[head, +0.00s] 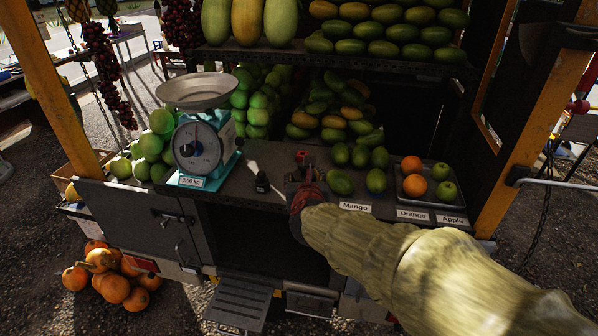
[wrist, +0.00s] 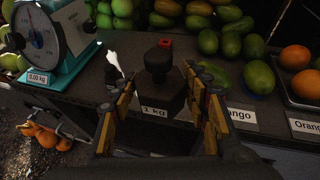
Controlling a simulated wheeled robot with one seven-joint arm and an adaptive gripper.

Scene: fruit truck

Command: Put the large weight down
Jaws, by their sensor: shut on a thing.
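The large weight (wrist: 162,88) is a dark block with a round knob and a "1 kg" label, upright between my fingers in the wrist view. My gripper (wrist: 160,112) is shut on it. In the head view my gripper (head: 304,188) is at the front of the dark counter (head: 235,187), left of the Mango label; the weight is mostly hidden there. I cannot tell whether the weight touches the counter. A smaller black weight (head: 262,182) stands on the counter to the left, near the scale (head: 203,145), whose pan is empty and display reads 0.00 kg.
A small red object (head: 301,156) lies behind my gripper. Loose mangoes (head: 340,182) lie to the right, then a tray (head: 447,204) with oranges and green apples. A shelf of fruit (head: 330,57) hangs above the counter. Some counter is clear between the scale and my gripper.

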